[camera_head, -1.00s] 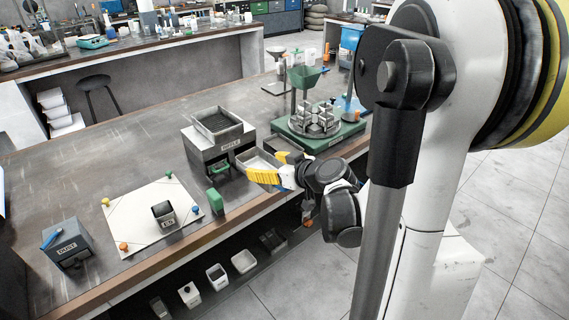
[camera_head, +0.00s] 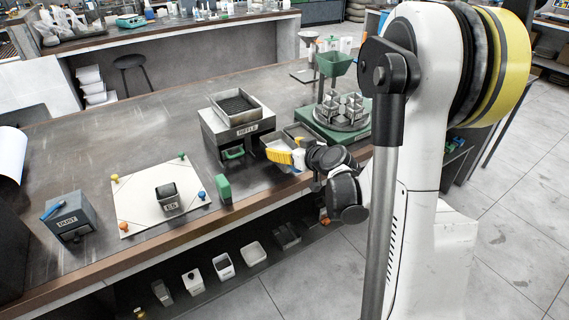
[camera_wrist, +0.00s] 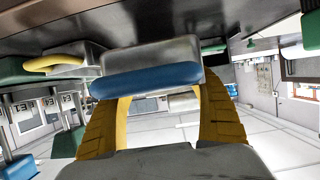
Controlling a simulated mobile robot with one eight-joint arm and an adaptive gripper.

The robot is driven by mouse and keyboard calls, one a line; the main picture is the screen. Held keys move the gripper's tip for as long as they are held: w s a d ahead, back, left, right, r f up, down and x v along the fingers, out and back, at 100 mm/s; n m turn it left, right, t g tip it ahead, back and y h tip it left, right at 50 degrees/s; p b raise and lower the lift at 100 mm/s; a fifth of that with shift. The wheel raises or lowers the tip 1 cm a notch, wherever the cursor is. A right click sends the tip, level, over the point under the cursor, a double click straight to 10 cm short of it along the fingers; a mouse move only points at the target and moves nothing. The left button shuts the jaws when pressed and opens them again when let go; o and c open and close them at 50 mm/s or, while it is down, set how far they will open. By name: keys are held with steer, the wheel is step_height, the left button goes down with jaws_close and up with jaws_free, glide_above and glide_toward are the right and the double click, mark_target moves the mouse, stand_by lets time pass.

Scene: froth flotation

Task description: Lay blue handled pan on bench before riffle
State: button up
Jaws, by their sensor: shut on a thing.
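The blue handled pan is a shallow grey metal pan; in the wrist view its blue handle (camera_wrist: 147,80) crosses between my yellow fingers. My gripper (camera_wrist: 148,100) is shut on that handle. In the head view my gripper (camera_head: 287,152) is at the bench's front edge, to the right of the riffle (camera_head: 235,122), and the grey pan (camera_head: 272,140) shows just beyond the fingers. I cannot tell whether the pan touches the bench (camera_head: 120,130). The riffle is a grey box with a slotted top and a label.
A green handle (camera_head: 233,153) shows at the riffle's front, and a green block (camera_head: 223,190) stands nearby. A green-based machine with metal cups (camera_head: 345,108) is close on the right. A white mat (camera_head: 140,205) with a labelled cup and a dust box (camera_head: 70,218) lie left.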

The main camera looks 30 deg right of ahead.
steer(key=shift+w+f, duration=0.2)
steer(key=shift+f+b, duration=1.1)
steer(key=shift+f, duration=0.75)
steer(key=shift+f, duration=0.1)
steer(key=shift+f, duration=0.15)
steer(key=o, duration=1.4)
